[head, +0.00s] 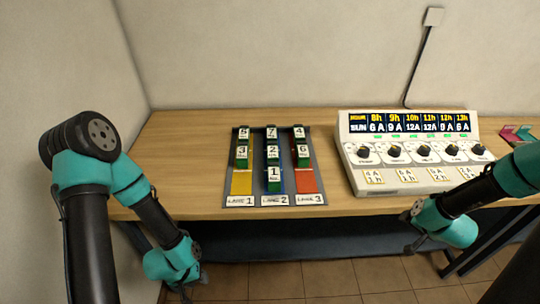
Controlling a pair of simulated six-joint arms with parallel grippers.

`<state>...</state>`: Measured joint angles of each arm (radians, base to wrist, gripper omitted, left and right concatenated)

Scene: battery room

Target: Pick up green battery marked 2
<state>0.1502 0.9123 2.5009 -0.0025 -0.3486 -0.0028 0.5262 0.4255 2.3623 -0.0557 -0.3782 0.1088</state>
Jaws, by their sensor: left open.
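The green battery marked 2 (273,152) stands in the middle lane of a dark grey tray (228,190) on the table. A battery marked 1 (274,176) is in front of it and a battery marked 7 (271,133) behind it, so only its label and a little green show. My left gripper (187,286) is open and empty, low at the table's front edge, left of the tray and well apart from it. My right gripper (410,240) is at the table's front edge below the white console; its fingers are too small to read.
Lane 1 holds a battery marked 3 (241,153) with another behind it; lane 3 holds a battery marked 4 (299,132) and another. A white console (405,178) with dials stands right of the tray. The table (175,150) left of the tray is clear.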

